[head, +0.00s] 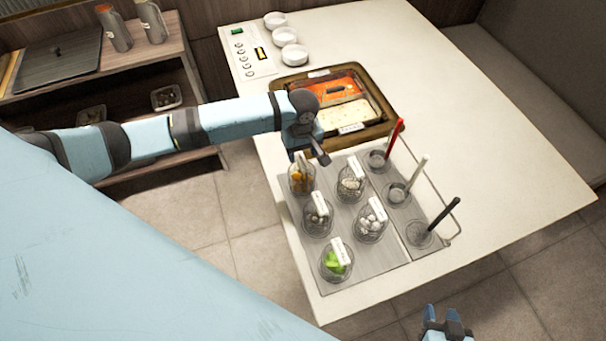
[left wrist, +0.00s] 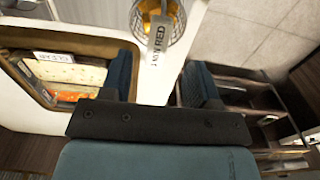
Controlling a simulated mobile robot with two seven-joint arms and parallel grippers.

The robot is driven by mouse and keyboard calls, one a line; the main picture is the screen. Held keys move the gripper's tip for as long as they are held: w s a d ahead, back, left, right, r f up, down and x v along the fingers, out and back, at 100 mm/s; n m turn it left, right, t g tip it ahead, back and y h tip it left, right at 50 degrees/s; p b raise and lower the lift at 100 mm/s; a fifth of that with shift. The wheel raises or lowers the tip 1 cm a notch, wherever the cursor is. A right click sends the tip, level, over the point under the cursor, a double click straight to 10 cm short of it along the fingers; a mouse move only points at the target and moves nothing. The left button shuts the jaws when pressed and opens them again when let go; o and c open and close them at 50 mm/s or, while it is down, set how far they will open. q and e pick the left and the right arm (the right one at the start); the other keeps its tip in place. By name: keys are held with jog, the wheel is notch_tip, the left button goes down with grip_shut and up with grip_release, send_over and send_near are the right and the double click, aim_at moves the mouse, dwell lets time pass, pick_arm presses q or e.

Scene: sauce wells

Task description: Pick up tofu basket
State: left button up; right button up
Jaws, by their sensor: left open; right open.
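Several wire baskets with white label tags stand in a grey tray (head: 300,232) on the counter. One basket (head: 301,179) holds orange-yellow pieces, and it also shows at the top of the left wrist view (left wrist: 150,32) with its tag. Others hold whitish or grey pieces (head: 351,186), (head: 318,216), (head: 371,222), and one holds green pieces (head: 337,262). I cannot tell from the tags which is tofu. My left gripper (head: 309,156) is open and empty, just above the orange basket, not around it. My right gripper (head: 446,322) is open at the bottom edge, away from the baskets.
A divided pot (head: 384,112) with red and pale broth sits behind the baskets. Ladles with red (head: 397,133), white (head: 421,170) and black (head: 447,212) handles stand at the tray's right. White bowls (head: 284,36) are at the back. The counter's right side is clear.

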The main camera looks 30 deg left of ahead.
aim_at(302, 161)
pick_arm(q)
jog(key=shift+w+a+f+p, duration=0.15)
jog(key=shift+f+p, duration=0.1)
jog(key=shift+f, duration=1.5)
jog(key=shift+w+f+p, duration=0.1)
jog(key=shift+f+p, duration=0.1)
jog(key=shift+f, duration=1.5)
grip_shut()
jog(key=shift+r, duration=0.1)
